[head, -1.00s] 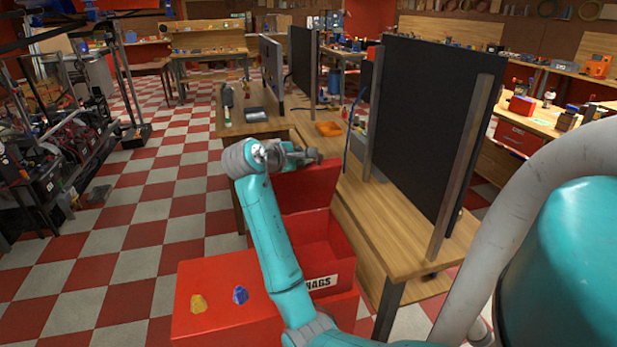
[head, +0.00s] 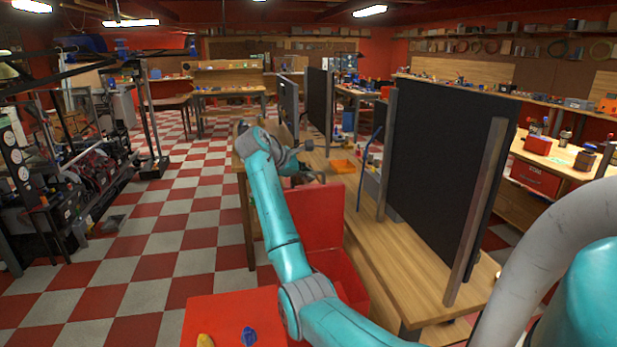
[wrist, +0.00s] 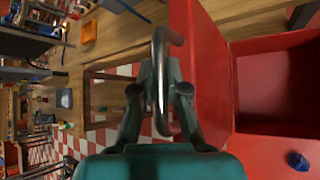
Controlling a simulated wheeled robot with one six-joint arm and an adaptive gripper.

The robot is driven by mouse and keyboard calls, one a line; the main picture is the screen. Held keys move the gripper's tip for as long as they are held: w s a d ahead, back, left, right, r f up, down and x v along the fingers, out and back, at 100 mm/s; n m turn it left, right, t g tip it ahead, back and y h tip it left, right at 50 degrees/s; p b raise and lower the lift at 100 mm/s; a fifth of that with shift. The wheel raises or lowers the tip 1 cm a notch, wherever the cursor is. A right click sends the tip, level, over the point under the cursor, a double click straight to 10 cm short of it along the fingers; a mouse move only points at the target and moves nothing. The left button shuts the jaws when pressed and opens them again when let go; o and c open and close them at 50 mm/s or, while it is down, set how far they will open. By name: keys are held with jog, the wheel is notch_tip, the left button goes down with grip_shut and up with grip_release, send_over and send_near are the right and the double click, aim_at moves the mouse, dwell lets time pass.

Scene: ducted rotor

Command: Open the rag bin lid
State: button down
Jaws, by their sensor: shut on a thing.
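The red rag bin (head: 347,272) stands beside the bench, and its lid (head: 318,215) is raised to a steep angle at the bin's far side. In the wrist view the bin's open interior (wrist: 275,85) shows at the right, with the red lid (wrist: 205,70) left of it. My gripper (head: 302,172) is at the lid's upper edge. In the wrist view my gripper (wrist: 161,90) is shut on the curved metal handle (wrist: 160,85) of the lid. The fingers and my arm hide part of the lid's edge in the head view.
A red surface (head: 215,315) in front of the bin holds a yellow lump (head: 205,340) and a blue lump (head: 249,336). The wooden bench (head: 400,275) with a large black panel (head: 445,165) is close on the right. Checkered floor (head: 150,250) lies clear on the left.

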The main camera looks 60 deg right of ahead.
jog(key=shift+w+d+f, duration=0.1)
dwell(0.3)
jog(key=c, duration=1.2)
grip_release()
jog(key=v, duration=1.2)
jog(key=shift+w, duration=0.1)
